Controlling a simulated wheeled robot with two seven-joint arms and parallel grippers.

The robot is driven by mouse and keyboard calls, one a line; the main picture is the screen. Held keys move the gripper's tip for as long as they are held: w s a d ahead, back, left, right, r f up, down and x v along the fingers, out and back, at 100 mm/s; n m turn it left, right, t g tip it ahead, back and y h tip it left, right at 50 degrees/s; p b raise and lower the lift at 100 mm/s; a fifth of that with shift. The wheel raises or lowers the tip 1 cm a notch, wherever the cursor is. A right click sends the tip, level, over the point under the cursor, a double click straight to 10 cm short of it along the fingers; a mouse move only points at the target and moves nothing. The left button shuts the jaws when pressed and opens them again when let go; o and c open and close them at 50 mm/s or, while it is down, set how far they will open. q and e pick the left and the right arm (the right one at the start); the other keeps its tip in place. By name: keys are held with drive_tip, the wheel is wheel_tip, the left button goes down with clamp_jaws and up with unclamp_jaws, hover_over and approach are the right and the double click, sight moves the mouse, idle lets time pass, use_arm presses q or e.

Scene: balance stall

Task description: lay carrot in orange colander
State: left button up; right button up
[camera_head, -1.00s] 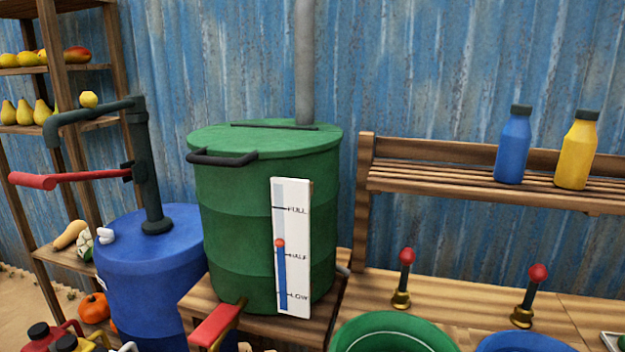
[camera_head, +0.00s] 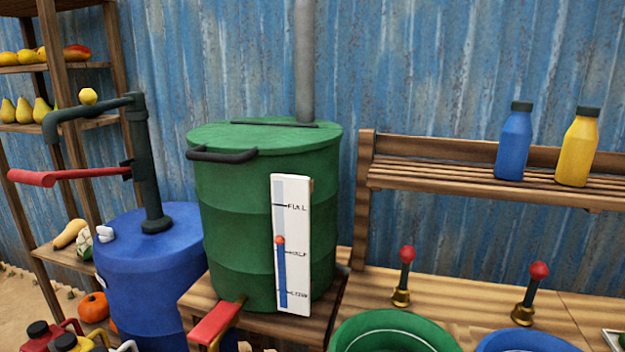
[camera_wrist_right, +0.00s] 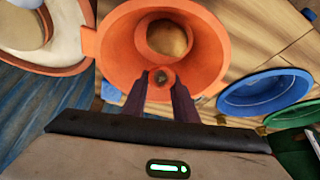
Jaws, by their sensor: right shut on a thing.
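In the right wrist view my right gripper (camera_wrist_right: 160,80) is shut on a small round orange-brown thing (camera_wrist_right: 161,76). It looks like the end of the carrot seen end-on; the rest of it is hidden. The orange colander (camera_wrist_right: 118,62) lies just beyond the fingertips, with a wide rim, a tab at its left and a round inner opening showing brown. I cannot tell whether the held thing touches the colander. The head view shows neither the carrot, the colander nor my grippers.
A blue basin (camera_wrist_right: 265,92) and a green basin (camera_wrist_right: 297,150) stand right of the colander. An orange-rimmed pale vessel (camera_wrist_right: 65,45) is at the upper left. In the head view, a green barrel (camera_head: 240,195), a blue barrel (camera_head: 150,280) and a bottle shelf (camera_head: 450,178) stand behind.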

drive_tip(key=shift+f+b, duration=0.35)
drive_tip(key=shift+f, duration=0.55)
idle(0.4)
drive_tip(key=o, duration=1.1)
